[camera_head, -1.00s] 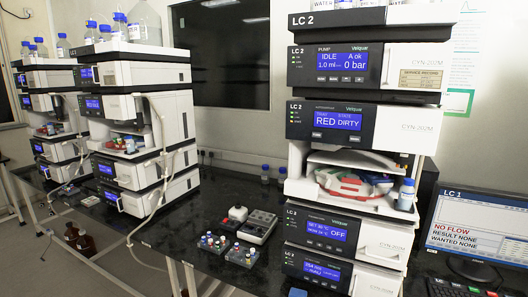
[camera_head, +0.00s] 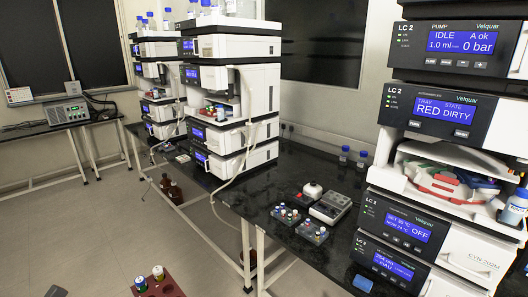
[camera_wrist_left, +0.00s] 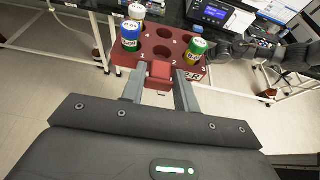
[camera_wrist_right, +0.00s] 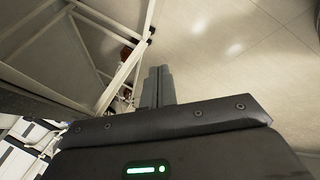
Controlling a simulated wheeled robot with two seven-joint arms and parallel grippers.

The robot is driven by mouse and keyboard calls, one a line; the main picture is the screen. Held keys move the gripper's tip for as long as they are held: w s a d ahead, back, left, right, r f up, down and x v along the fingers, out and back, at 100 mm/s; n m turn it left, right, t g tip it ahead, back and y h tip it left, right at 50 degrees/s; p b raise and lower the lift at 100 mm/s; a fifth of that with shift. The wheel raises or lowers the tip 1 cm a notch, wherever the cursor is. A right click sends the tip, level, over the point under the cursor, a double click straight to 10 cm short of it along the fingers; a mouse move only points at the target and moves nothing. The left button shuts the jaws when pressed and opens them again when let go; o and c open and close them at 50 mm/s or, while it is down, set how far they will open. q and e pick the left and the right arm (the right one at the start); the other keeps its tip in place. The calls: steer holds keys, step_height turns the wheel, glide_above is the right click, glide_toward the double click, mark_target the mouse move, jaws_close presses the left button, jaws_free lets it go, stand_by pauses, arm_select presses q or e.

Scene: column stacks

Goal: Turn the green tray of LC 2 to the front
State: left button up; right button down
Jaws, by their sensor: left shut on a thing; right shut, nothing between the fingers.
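The LC 2 stack (camera_head: 432,140) stands at the right of the head view. Its autosampler screen (camera_head: 443,115) reads TRAY RED, STATE DIRTY. In the open bay below, the red tray segment (camera_head: 440,185) faces the front. A blue-green part shows behind it at the right; I cannot clearly make out the green tray. My left gripper (camera_wrist_left: 160,82) is shut on the handle of a red rack (camera_wrist_left: 165,50), which carries several capped vials. The rack also shows at the bottom of the head view (camera_head: 172,291). My right gripper (camera_wrist_right: 158,72) is shut and empty, away from the stack.
A blue-capped bottle (camera_head: 515,207) stands at the bay's right edge. Small vial racks (camera_head: 312,232) and a grey device (camera_head: 330,207) lie on the black bench (camera_head: 275,180). Other stacks (camera_head: 230,90) stand farther left. Open floor (camera_head: 110,225) lies left of the bench.

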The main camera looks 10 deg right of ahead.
mark_target(415, 124)
steer(key=w+d+r+n+t+p, duration=0.1)
steer(key=w+r+n, duration=0.4)
steer(key=r, duration=0.8)
steer(key=w+r+n+t+p, duration=0.15)
steer(key=w+r+n, duration=0.35)
steer(key=r, duration=0.8)
steer(key=w+d+r+n+t, duration=0.15)
steer(key=w+r+n, duration=0.3)
steer(key=r, duration=0.85)
steer(key=s+d+r+n+t+h+p, duration=0.1)
steer(key=r+n, duration=0.4)
steer(key=r, duration=0.6)
steer(key=s+d+r+n+t+h+p, duration=0.1)
steer(key=s+r+n, duration=0.4)
steer(key=r, duration=0.6)
steer(key=s+d+r+n+t+h+p, duration=0.1)
steer(key=s+d+r+n+t+h, duration=0.1)
steer(key=r, duration=0.9)
steer(key=s+d+n+t, duration=0.1)
steer(key=s+n+t, duration=0.1)
steer(key=s+n, duration=0.1)
steer(key=shift+d, duration=0.35)
steer(key=shift+r+n, duration=0.1)
steer(key=shift+n, duration=0.15)
